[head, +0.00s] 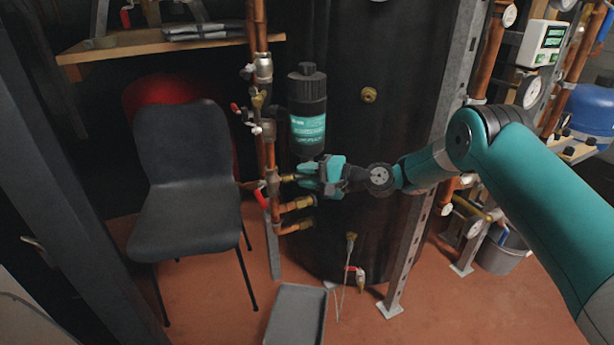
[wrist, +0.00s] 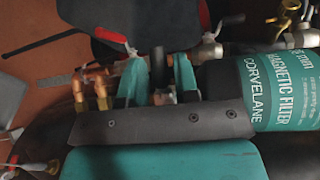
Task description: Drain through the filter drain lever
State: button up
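The black magnetic filter (head: 307,98) with a teal label stands upright on the copper pipework in the head view. In the wrist view its label (wrist: 272,95) is at the right. My gripper (head: 308,176) is just below the filter. In the wrist view my gripper (wrist: 158,75) has its two teal fingers apart. A dark upright piece (wrist: 158,66), perhaps the drain lever, shows between them with a narrow gap on each side. Brass fittings lie just behind it. I cannot tell whether a finger touches it. The drain lever is not clear in the head view, where my gripper covers that spot.
A red-handled valve (head: 262,198) is left of my gripper, with copper pipe stubs (head: 297,204) below. A dark tank (head: 375,130) stands behind. A grey chair (head: 185,170) is at the left and a grey tray (head: 297,315) on the floor. A metal post (head: 425,190) stands right.

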jog(key=shift+x, duration=1)
